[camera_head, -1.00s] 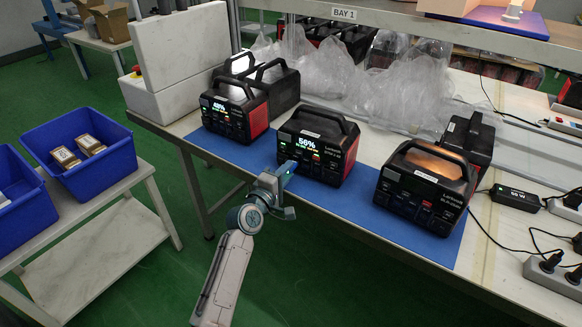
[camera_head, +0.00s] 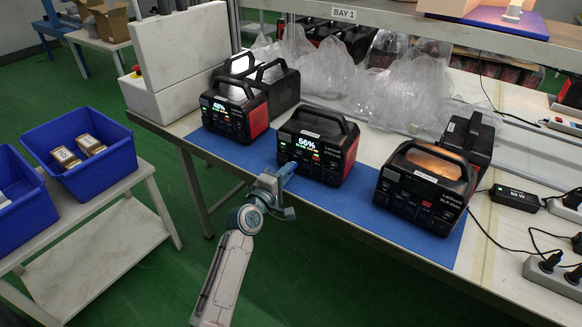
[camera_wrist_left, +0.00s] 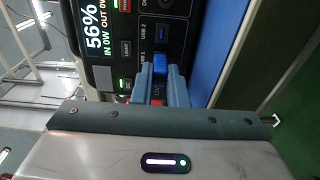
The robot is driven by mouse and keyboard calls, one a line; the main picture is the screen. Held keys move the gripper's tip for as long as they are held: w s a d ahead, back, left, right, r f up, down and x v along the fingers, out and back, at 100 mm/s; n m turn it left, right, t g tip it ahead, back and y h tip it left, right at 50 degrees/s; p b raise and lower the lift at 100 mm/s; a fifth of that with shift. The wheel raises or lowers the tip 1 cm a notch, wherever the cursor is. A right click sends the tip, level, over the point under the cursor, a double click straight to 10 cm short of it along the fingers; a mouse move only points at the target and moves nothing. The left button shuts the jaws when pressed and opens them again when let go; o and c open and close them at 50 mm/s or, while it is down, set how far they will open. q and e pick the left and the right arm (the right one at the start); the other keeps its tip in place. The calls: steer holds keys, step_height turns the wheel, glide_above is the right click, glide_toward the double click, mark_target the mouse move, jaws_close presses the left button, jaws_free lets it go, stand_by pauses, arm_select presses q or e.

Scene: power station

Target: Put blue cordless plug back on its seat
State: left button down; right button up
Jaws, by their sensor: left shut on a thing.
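The middle power station (camera_head: 318,146) is a black and red box with a lit screen, standing on the blue mat (camera_head: 362,208). My left gripper (camera_head: 287,171) is at the lower left of its front panel. In the left wrist view my left gripper (camera_wrist_left: 159,72) is shut on a small bright blue plug (camera_wrist_left: 159,62), held between the fingertips close to the panel (camera_wrist_left: 125,50). The blue USB 2 port (camera_wrist_left: 162,32) shows just beyond it. Whether the plug touches or sits in a socket is hidden by the fingers. My right gripper is not in view.
Other power stations stand left (camera_head: 236,108) and right (camera_head: 425,187) on the bench. Clear plastic bags (camera_head: 320,80) lie behind. Power strips (camera_head: 553,275) and cables lie at the right. Blue bins (camera_head: 75,150) stand on a low table at the left.

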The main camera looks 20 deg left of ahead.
arm_select(q)
steer(key=shift+s, duration=0.2)
steer(key=shift+p+v, duration=0.65)
steer(key=shift+v, duration=1.15)
